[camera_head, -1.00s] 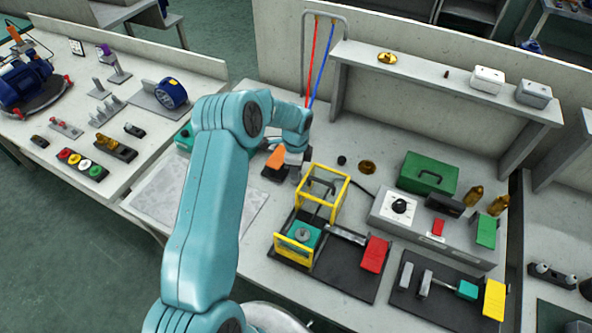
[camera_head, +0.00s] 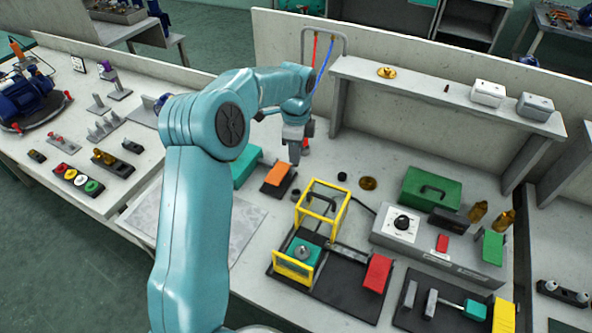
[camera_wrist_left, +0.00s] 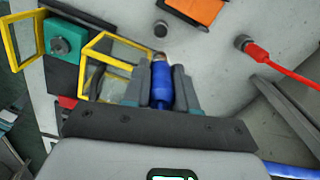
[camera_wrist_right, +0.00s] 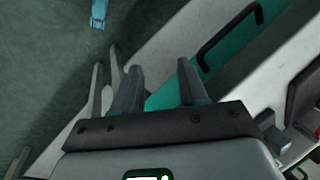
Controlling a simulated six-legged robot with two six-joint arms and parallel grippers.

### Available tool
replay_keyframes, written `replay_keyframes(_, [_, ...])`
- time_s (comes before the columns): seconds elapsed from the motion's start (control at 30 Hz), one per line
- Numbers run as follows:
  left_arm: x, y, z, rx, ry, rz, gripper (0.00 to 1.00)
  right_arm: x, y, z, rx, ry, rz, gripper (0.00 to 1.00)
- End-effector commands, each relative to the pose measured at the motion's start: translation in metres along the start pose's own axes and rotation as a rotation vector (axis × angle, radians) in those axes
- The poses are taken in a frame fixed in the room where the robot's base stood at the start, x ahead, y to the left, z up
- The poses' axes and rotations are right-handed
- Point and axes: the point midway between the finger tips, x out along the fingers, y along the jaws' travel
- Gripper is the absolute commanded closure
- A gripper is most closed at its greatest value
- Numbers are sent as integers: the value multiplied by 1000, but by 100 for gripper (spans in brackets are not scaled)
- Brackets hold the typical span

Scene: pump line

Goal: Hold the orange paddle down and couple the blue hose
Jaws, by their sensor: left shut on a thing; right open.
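My left gripper (camera_head: 294,158) is at the back of the bench, beside the orange paddle (camera_head: 278,176). In the left wrist view its jaws (camera_wrist_left: 160,88) are shut on the blue hose's end (camera_wrist_left: 161,84), and its tip points at the bench. The paddle (camera_wrist_left: 194,10) lies past the tip at the top edge, with no gripper on it. A small round fitting (camera_wrist_left: 161,28) stands between them. The blue hose (camera_head: 323,76) hangs from the rack. My right gripper (camera_wrist_right: 160,88) is open and empty in its wrist view, and out of the head view.
A red hose end (camera_wrist_left: 248,45) is near the paddle. A yellow frame (camera_head: 322,201) and red paddle (camera_head: 377,273) stand in front, with a grey control box (camera_head: 437,243) to the right. A green piece with a black handle (camera_wrist_right: 230,38) is beyond my right jaws.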

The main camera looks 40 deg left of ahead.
Motion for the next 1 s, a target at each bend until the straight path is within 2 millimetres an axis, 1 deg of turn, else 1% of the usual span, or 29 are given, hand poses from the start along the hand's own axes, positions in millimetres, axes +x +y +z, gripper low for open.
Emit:
replay_keyframes(0.03, [-12,-1,-1,0,1,-6,100,2,0,0,0,0,0,57])
replay_keyframes(0.2, [-39,-1,0,-1,0,-3,100,2,1,0,0,0,0,57])
replay_keyframes(0.43, [-58,0,0,0,0,0,100,-2,-1,0,0,0,0,57])
replay_keyframes(1.0, [-97,0,0,0,-1,0,100,-38,-14,1,0,0,0,57])
